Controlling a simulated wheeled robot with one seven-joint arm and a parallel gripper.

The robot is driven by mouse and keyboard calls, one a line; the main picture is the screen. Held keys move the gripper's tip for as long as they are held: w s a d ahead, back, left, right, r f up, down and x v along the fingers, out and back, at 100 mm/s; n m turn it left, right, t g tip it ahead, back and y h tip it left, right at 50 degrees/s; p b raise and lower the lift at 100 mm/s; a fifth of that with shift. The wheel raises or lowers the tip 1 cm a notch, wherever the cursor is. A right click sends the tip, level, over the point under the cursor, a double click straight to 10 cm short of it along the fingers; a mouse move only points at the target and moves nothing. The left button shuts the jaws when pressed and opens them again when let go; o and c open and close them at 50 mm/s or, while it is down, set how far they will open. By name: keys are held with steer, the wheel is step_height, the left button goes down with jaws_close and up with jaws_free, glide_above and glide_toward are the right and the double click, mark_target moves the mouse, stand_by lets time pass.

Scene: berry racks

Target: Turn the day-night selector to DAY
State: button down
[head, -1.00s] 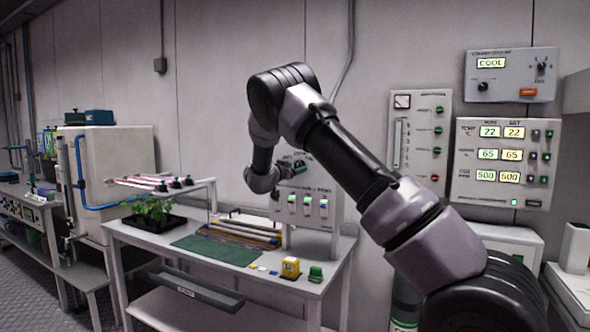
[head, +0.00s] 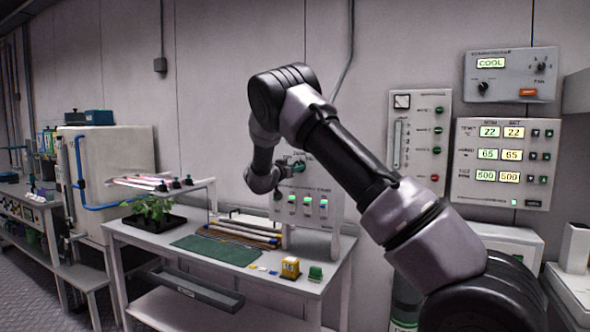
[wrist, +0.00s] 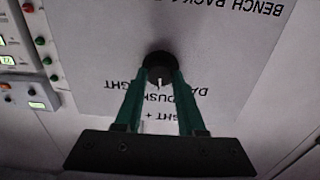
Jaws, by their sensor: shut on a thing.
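The day-night selector is a round black knob (wrist: 156,60) with a white pointer mark, on a pale panel (wrist: 225,55). The wrist view shows its lettering upside down. The pointer points down in the picture, toward the middle label, which seems to be DUSK. DAY lies right of it and NIGHT left, both partly covered by the fingers. My gripper (wrist: 160,76) has green fingers on both sides of the knob, shut on it. In the head view my gripper (head: 293,166) is at the top of the bench panel (head: 330,212); the knob is hidden or too small there.
Wall control panels (head: 507,165) hang to the right. A rack with pink tubes (head: 150,184) stands left.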

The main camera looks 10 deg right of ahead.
steer(key=shift+f+n, duration=0.1)
steer(key=shift+n, duration=4.1)
steer(key=c, duration=0.5)
jaws_free()
steer(key=v, duration=1)
steer(key=shift+s+a, duration=0.2)
steer(key=shift+s, duration=0.15)
steer(key=shift+f, duration=0.15)
